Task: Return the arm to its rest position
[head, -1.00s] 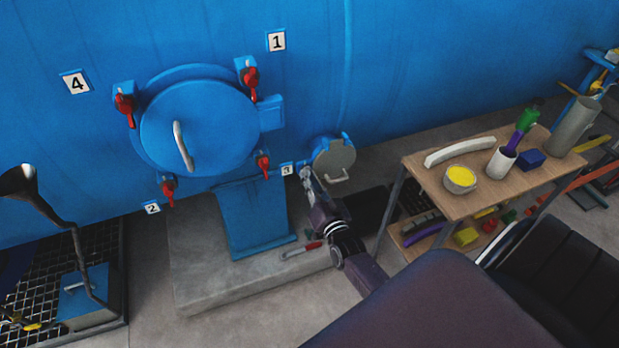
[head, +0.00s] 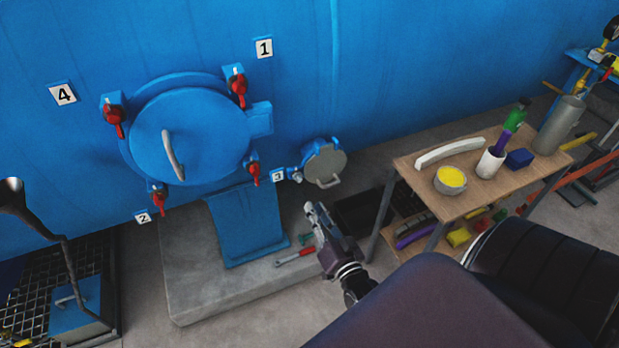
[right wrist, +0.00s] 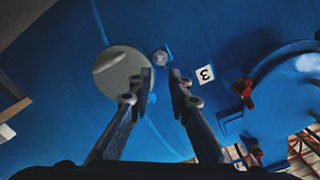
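My right gripper (head: 316,212) is in front of the blue autoclave wall, below the small round grey hatch (head: 325,165) and apart from it. In the right wrist view its two fingers (right wrist: 160,84) stand apart with nothing between them. Beyond the fingertips that view shows the grey hatch (right wrist: 122,75), a small bolt-like fitting (right wrist: 160,57) and the number 3 label (right wrist: 205,74). The hatch looks closed. The big round blue door (head: 195,135) looks closed too, with red clamps around its rim. My left gripper is not in view.
A wooden table (head: 480,202) at the right holds a yellow-filled bowl (head: 451,180), a white cup (head: 490,162) and a grey cylinder (head: 560,124). A metal grate (head: 40,270) is at the left.

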